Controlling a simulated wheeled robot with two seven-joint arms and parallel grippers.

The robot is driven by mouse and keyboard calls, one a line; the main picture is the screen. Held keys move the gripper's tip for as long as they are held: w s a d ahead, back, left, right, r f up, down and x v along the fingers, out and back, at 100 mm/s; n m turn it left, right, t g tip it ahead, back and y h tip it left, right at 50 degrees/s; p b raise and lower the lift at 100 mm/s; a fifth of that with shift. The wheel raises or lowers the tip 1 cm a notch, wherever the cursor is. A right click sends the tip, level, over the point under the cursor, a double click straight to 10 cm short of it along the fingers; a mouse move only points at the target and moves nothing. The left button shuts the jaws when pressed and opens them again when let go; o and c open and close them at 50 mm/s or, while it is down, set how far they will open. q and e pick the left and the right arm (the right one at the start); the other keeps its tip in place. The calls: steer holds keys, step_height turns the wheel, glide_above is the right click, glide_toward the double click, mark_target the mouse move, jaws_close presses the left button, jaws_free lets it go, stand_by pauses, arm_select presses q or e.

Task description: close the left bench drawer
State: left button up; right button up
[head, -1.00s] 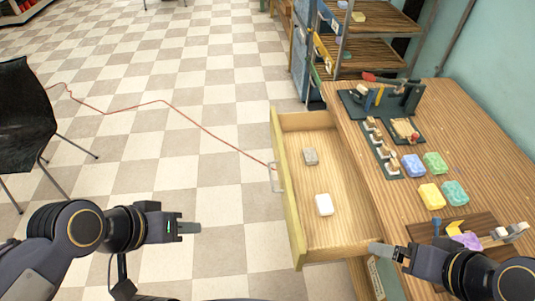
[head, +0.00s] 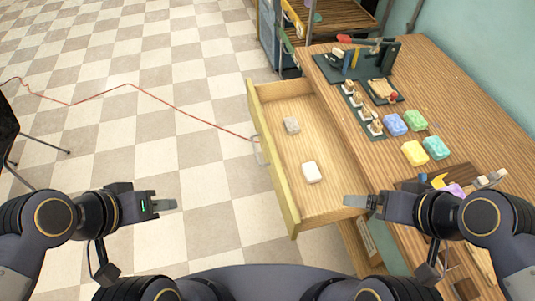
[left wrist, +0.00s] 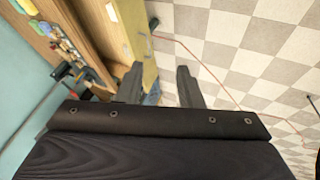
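The bench drawer (head: 291,212) is pulled well out from the left side of the wooden bench (head: 455,75). Its pale front carries a metal handle (head: 262,150). A grey soap bar (head: 291,125) and a white soap bar (head: 311,172) lie inside. My left gripper (head: 168,204) is over the floor, left of the drawer front and apart from it. In the left wrist view its two fingers (left wrist: 160,85) are spread and empty, with the drawer front (left wrist: 138,40) beyond. My right gripper (head: 355,201) is at the drawer's near right corner; its finger gap cannot be made out.
A shelf rack (head: 340,15) is at the back. A red cable (head: 165,103) runs across the floor to near the handle. The tiled floor left of the drawer is mostly clear.

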arm_select(q)
steer(key=shift+w+d+f+b, duration=0.15)
steer(key=shift+f+b, duration=0.15)
steer(key=shift+f, duration=0.05)
steer(key=shift+c, duration=1.2)
steer(key=w+d+f+n+h+b, duration=0.1)
steer(key=w+d+f+n+b, duration=0.1)
steer(key=f+b, duration=0.1)
steer(key=w+d+f+n+g+h+b, duration=0.1)
steer(key=w+d+f+n+b, duration=0.1)
steer(key=f+n, duration=0.1)
steer(key=w+d+f+n+g+h+b, duration=0.1)
steer(key=w+d+f+n+b, duration=0.1)
steer(key=f+b, duration=0.1)
steer(key=shift+w+f+n+h+b, duration=0.1)
steer(key=shift+f+n+h+b, duration=0.25)
steer(key=shift+f, duration=0.45)
jaws_close()
steer(key=n+g+h+b, duration=0.1)
steer(key=n+h+b, duration=0.1)
steer(key=n+b, duration=1)
glide_toward(282, 203)
steer(key=s+f+x, duration=0.1)
steer(key=x, duration=0.4)
steer(key=shift+w+d+r+m, duration=0.25)
steer(key=shift+w+d+r, duration=0.1)
steer(key=shift+w+d, duration=0.1)
steer(key=shift+d, duration=0.1)
